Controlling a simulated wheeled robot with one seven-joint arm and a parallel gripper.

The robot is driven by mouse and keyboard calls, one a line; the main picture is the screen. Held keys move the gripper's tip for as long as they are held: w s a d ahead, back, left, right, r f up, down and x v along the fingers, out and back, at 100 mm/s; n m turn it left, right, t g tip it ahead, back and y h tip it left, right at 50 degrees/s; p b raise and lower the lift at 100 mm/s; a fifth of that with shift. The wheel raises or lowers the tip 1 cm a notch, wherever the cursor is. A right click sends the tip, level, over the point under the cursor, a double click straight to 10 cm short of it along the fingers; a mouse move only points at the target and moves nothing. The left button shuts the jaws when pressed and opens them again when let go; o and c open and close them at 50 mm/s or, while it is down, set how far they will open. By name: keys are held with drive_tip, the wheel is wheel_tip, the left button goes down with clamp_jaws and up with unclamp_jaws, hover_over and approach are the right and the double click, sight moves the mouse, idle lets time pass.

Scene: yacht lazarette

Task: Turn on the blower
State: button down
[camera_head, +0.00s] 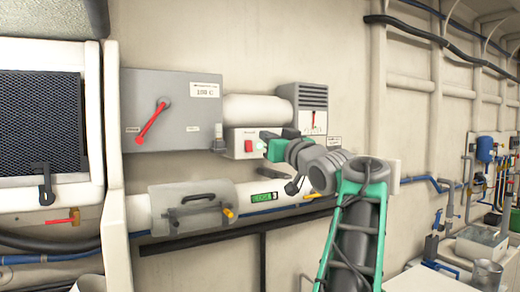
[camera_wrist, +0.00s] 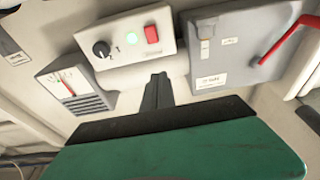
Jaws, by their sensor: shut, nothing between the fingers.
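A small white control box (camera_head: 237,146) is mounted on the wall; it carries a red rectangular switch (camera_head: 248,146). No readable label ties the box to a blower. My gripper (camera_head: 266,137) is shut and empty, in front of the right part of the box, hiding the knob in the head view. In the wrist view its fingertips (camera_wrist: 159,78) are just off the box's edge; contact cannot be told.
A grey cabinet (camera_head: 182,88) with a red lever (camera_head: 150,124) stands left of the box. A vented gauge unit (camera_head: 312,97) and a white cylinder (camera_head: 257,108) are above. A white pipe (camera_head: 295,190) with a grey clamp cover (camera_head: 190,206) runs below.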

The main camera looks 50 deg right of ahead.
drive_tip(key=s, duration=0.1)
drive_tip(key=s+a, duration=0.1)
drive_tip(key=s, duration=0.1)
drive_tip(key=s+r, duration=0.1)
drive_tip(key=s, duration=0.1)
drive_tip(key=shift+a+b, duration=0.25)
drive_tip(key=shift+b, duration=0.05)
